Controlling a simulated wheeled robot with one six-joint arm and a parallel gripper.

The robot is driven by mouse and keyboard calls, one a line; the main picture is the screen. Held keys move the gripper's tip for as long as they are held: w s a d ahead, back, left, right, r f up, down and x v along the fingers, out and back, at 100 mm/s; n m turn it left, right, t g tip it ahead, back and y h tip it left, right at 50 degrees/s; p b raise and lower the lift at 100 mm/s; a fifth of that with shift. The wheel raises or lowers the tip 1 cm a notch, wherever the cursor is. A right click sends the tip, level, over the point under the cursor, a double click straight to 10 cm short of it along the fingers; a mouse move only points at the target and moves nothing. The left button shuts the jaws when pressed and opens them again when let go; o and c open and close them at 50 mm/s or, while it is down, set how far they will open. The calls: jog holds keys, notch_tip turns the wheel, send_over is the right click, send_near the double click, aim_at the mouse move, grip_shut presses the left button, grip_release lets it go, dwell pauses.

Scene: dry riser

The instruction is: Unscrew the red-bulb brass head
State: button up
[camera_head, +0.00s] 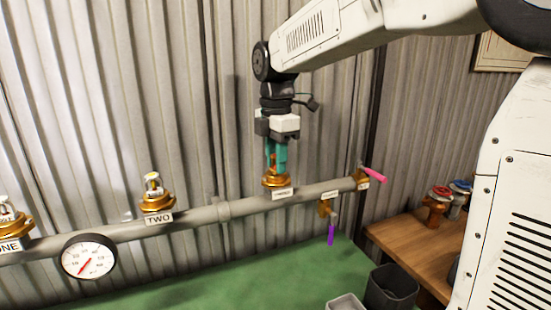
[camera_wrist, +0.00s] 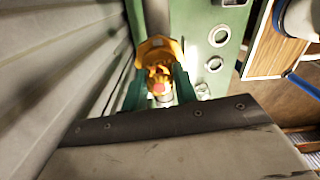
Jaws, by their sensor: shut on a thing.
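The brass head with a red bulb (camera_wrist: 158,88) shows in the wrist view between my green fingers. In the head view the same brass head (camera_head: 276,181) stands on the grey pipe, right of the head labelled TWO. My gripper (camera_head: 276,163) points straight down over it and is shut on its upper part. In the wrist view the fingers of my gripper (camera_wrist: 158,82) lie on both sides of it. The fingers hide most of the bulb in the head view.
Head TWO (camera_head: 155,196) and head ONE (camera_head: 10,222) stand left on the pipe (camera_head: 240,207), with a gauge (camera_head: 88,257) below. A pink lever (camera_head: 374,174) and purple lever (camera_head: 331,234) are at the right. Grey bins (camera_head: 389,291) stand on the green bench (camera_head: 240,280). Red and blue valve parts (camera_head: 438,200) stand on a wooden table.

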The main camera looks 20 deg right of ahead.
jog(key=n, duration=0.5)
jog(key=shift+n, duration=0.3)
jog(key=o, duration=1.1)
jog(key=shift+c, duration=0.2)
